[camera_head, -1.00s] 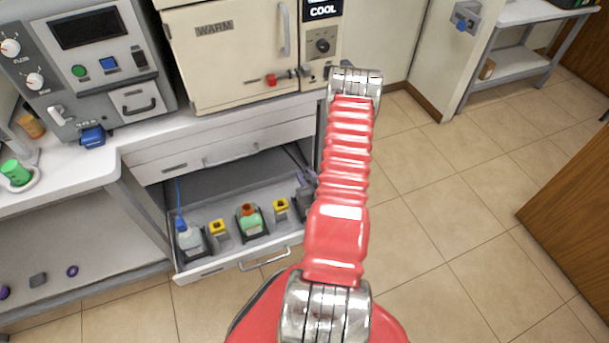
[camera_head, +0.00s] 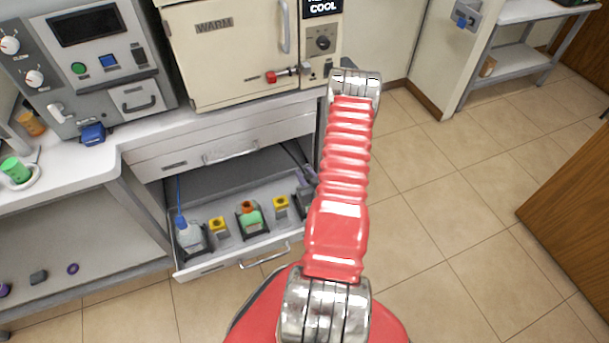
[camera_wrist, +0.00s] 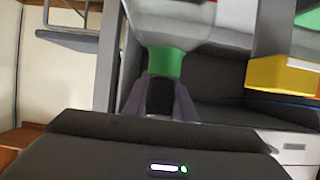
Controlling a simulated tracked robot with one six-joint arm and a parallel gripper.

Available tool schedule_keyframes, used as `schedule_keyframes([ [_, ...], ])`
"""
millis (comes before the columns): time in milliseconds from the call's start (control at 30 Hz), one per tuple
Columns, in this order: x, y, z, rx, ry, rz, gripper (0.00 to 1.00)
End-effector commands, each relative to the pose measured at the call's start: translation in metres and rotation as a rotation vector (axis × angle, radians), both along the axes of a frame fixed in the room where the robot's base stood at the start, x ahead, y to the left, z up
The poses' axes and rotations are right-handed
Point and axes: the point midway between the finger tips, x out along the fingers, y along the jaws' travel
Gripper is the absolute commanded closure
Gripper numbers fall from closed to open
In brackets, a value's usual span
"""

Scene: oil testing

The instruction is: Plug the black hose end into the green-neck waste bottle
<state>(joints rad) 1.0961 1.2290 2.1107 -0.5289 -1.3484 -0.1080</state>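In the wrist view, a pale bottle (camera_wrist: 190,25) with a green neck (camera_wrist: 166,62) shows at the top centre. The black hose end (camera_wrist: 160,95) is right at the green neck, in line with it. I cannot tell whether it is inside the neck or only touching. My gripper (camera_wrist: 160,86) has its grey-purple fingers on both sides of the black hose end and appears shut on it. In the head view, my red arm hides most of the gripper and the green-neck bottle. Only a bit of purple finger (camera_head: 308,172) shows at the open drawer's right end.
The cream oven (camera_head: 240,60) stands above. The floor at right is clear.

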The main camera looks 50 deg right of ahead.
Motion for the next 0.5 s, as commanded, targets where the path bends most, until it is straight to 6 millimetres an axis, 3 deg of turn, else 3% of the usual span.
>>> schedule_keyframes([
  [267,-0.0001,-0.0001,0.0001,0.0,0.0,0.0,0.56],
  [500,-0.0003,0.0001,0.0,0.0,0.0,0.0,0.55],
])
